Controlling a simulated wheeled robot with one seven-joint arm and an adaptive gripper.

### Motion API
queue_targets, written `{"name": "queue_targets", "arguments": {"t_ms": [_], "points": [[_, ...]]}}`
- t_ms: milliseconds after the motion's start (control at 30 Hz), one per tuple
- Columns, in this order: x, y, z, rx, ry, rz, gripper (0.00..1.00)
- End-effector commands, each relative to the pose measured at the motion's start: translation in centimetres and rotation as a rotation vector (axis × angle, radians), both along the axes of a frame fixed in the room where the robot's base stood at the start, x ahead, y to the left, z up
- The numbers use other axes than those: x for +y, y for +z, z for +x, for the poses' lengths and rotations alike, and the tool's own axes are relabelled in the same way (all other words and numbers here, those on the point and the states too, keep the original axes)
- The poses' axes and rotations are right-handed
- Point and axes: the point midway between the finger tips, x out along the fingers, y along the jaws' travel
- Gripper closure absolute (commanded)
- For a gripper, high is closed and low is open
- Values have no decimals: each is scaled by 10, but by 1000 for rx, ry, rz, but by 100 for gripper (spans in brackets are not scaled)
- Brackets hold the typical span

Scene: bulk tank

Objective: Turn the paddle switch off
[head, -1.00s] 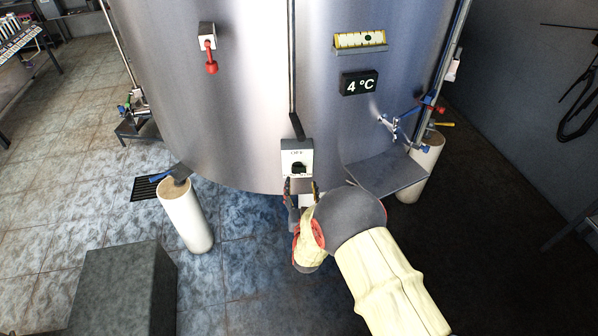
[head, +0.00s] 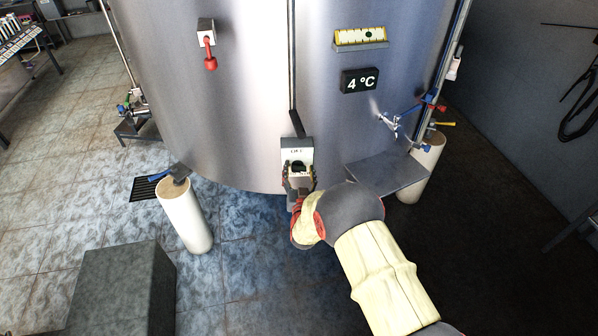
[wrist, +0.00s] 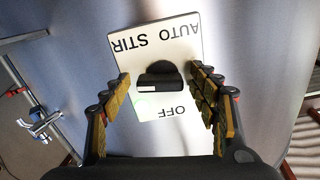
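The paddle switch is a black knob (wrist: 160,78) on a white plate (wrist: 178,50) marked AUTO, STIR and OFF, upside down in the wrist view. The knob's bar lies roughly crosswise, with a pale mark at its left end; a faint green glow shows just below that. In the head view the switch box (head: 297,146) is on the tank's lower front. My gripper (wrist: 160,73) is open, one finger to each side of the knob, with gaps showing between. In the head view my gripper (head: 300,172) covers the lower part of the box.
The steel tank (head: 240,110) fills the background. A red-handled lever (head: 210,62) is at upper left, a 4 °C display (head: 360,80) at upper right. A grey shelf (head: 388,172) and blue-handled tap (head: 392,123) are right of my gripper. A grey block (head: 120,285) stands at lower left.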

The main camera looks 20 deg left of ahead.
Motion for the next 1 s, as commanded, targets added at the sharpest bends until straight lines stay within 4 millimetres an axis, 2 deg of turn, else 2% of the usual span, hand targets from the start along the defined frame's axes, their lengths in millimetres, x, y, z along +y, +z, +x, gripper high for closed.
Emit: {"name": "queue_targets", "arguments": {"t_ms": [767,1000], "points": [[0,0,0,1,0,0,83],[0,0,0,-7,0,-18,83]]}}
